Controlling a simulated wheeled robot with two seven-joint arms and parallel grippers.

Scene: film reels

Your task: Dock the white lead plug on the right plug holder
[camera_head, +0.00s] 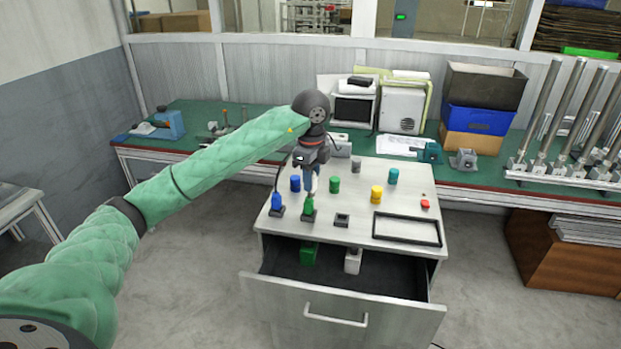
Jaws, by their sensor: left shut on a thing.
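My left gripper (312,186) points down over the cabinet top, just above and behind the green plug. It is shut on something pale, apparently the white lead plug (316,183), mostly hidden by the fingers. The right plug holder (342,220) is a small dark block, empty, to the right of and a little nearer than the gripper. A green plug (308,205) stands upright in the middle holder (307,217). A blue plug (277,201) stands in the left holder (276,212). My right gripper is not in view.
Blue (295,184), green (334,185), yellow (376,194), teal (393,176) and grey (356,165) cylinders stand behind the holders. A black-rimmed tray (407,242) and red piece (425,204) are at right. The open drawer (390,285) holds green (309,254) and white (352,262) items.

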